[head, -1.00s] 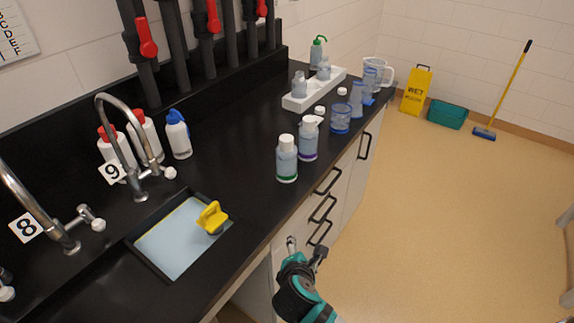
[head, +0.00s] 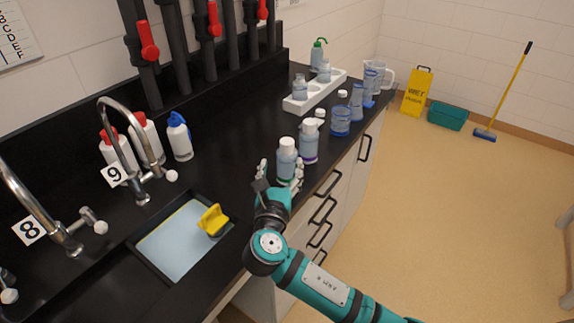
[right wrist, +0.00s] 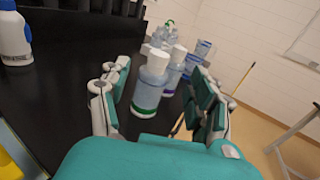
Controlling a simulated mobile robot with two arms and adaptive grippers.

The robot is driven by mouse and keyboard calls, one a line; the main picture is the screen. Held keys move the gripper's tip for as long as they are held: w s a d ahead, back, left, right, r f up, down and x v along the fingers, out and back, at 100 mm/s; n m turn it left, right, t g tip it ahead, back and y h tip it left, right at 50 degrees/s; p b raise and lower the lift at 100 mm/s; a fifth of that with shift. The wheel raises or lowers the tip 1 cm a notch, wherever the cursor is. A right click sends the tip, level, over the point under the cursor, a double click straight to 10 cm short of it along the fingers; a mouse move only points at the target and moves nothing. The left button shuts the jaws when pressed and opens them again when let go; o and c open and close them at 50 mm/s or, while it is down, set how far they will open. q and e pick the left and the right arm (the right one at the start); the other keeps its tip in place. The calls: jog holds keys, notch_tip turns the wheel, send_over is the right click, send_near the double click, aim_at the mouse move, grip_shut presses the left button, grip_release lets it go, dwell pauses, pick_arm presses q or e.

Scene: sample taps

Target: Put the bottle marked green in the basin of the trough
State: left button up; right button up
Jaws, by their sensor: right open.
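The bottle marked green (head: 287,158), clear with a white cap and a green band at its base, stands upright on the black counter. It also shows in the right wrist view (right wrist: 150,85). My right gripper (head: 280,174) is open, with its fingers on either side of this bottle; the right wrist view shows the bottle between the open fingers (right wrist: 158,105). I cannot tell whether they touch it. The trough basin (head: 176,244), pale blue inside, is sunk in the counter at left, with a yellow object (head: 212,220) at its right side. My left gripper is not in view.
A bottle with a purple band (head: 309,142) stands close behind the green one. A blue-tinted beaker (head: 341,121) and a white rack (head: 314,92) are farther back. Faucets (head: 120,140) and capped bottles (head: 179,137) stand left. Counter between basin and bottle is clear.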

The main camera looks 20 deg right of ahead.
aim_at(286, 146)
jog(key=x, duration=0.6)
jog(key=shift+a+p, duration=0.1)
jog(key=shift+p, duration=0.25)
jog(key=x, duration=0.3)
jog(key=p+x, duration=0.1)
jog(key=shift+w+d+f, duration=0.2)
jog(key=shift+d+f, duration=0.05)
jog(key=shift+f, duration=0.05)
jog(key=shift+w+d+f, duration=0.1)
jog(key=shift+w+d, duration=0.05)
jog(key=shift+w, duration=0.35)
jog(key=shift+s, duration=0.1)
grip_shut()
